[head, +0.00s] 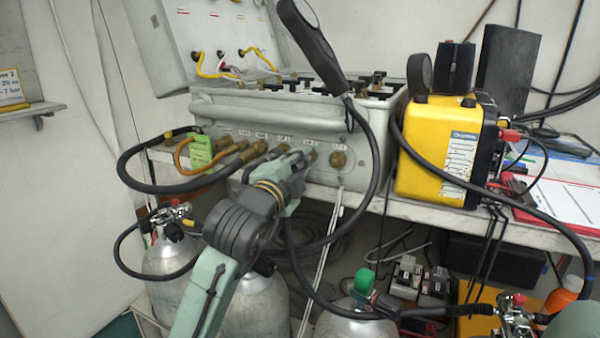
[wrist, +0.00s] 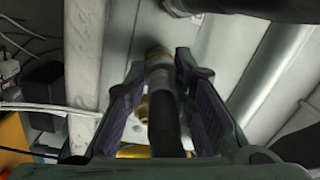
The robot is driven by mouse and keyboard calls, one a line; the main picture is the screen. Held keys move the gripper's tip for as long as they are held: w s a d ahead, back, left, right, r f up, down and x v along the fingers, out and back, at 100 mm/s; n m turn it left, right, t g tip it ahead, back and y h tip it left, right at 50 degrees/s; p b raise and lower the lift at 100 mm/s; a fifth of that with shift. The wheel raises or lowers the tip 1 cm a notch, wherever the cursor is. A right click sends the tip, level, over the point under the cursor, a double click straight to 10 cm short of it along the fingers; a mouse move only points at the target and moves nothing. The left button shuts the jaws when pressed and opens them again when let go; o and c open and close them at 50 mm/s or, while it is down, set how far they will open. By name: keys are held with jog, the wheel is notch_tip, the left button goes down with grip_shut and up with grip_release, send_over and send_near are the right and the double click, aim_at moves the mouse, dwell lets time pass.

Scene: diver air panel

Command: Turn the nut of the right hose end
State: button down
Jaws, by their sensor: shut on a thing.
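My gripper (head: 298,166) is at the front of the grey air panel (head: 362,150), toward the right end of its row of brass fittings. In the wrist view its two fingers (wrist: 158,75) lie on either side of a hose end, shut on its nut (wrist: 157,60). The black hose (wrist: 164,125) runs back between the fingers toward the camera. In the head view the hose (head: 291,236) hangs below my gripper. The nut is largely hidden by the fingers there, and its seating on the fitting cannot be told.
A yellow case (head: 436,150) stands right. Gas cylinders (head: 170,258) stand below.

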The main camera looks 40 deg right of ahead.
jog(key=shift+f+m+b, duration=0.1)
jog(key=shift+m+b, duration=0.45)
jog(key=shift+m, duration=0.55)
jog(key=c, duration=1.4)
grip_release()
jog(key=shift+a, duration=0.1)
jog(key=shift+o, duration=0.2)
jog(key=v, duration=1.2)
